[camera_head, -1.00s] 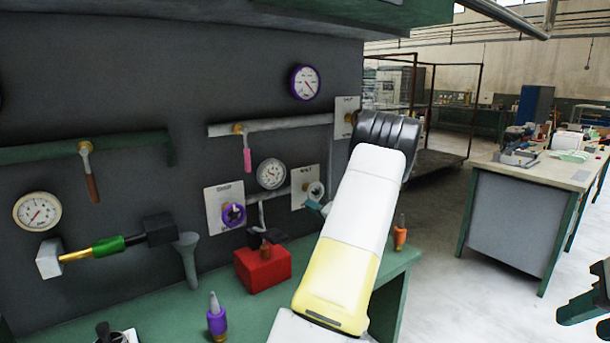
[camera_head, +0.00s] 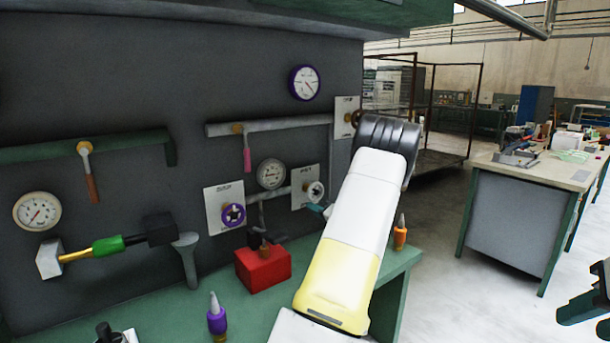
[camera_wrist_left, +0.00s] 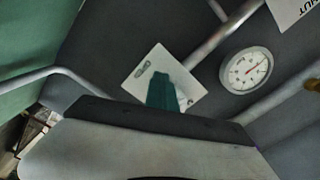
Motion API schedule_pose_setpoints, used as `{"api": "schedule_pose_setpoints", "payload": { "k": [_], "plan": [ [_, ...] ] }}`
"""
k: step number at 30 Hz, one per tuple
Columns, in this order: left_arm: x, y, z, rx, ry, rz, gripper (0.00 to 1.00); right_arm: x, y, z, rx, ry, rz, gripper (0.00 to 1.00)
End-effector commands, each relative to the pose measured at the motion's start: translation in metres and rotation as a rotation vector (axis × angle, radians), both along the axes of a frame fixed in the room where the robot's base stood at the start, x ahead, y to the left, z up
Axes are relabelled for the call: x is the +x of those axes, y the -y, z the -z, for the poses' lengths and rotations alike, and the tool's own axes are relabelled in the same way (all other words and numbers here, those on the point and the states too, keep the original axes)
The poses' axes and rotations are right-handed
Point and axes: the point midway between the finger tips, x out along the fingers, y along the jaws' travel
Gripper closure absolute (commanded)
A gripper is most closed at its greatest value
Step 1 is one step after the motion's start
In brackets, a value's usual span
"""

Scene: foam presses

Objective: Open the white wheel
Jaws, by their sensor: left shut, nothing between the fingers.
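The white wheel (camera_head: 315,190) is a small handwheel on a pale square plate (camera_head: 298,198) on the dark panel, right of the lower gauge. My left gripper (camera_head: 319,208) is shut and empty. Its teal tip is just below and beside the wheel; whether it touches cannot be told. In the left wrist view the shut fingers (camera_wrist_left: 163,92) stand in front of the plate (camera_wrist_left: 140,75) and hide most of the wheel. The plate's word looks like OPEN, but is blurred. My right gripper (camera_head: 580,307) is partly cut off at the right edge.
A purple wheel (camera_head: 232,214) on its own plate is to the left. A gauge (camera_head: 271,174) hangs between the plates. A red box (camera_head: 263,270) and a purple-handled tool (camera_head: 216,318) stand on the green bench (camera_head: 270,315). An orange tool (camera_head: 400,235) stands at the right.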

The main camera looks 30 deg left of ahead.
Motion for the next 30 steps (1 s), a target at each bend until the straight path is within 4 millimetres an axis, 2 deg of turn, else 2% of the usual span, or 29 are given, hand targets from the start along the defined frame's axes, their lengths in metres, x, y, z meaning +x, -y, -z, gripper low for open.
{"api": "schedule_pose_setpoints", "payload": {
  "k": [5,18,30],
  "plan": [
    [-0.003,0.003,0.003,-0.002,-0.001,0.001,1.0,0.0,0.0,0.0,0.0,0.0,0.0,0.64],
    [-0.023,0.048,0.005,-0.005,-0.003,-0.001,1.0,0.0,0.0,0.0,0.0,0.0,0.0,0.64],
    [-0.026,0.054,0.005,-0.004,-0.002,-0.003,1.0,0.0,0.0,0.0,0.0,0.0,0.0,0.64]
  ]
}}
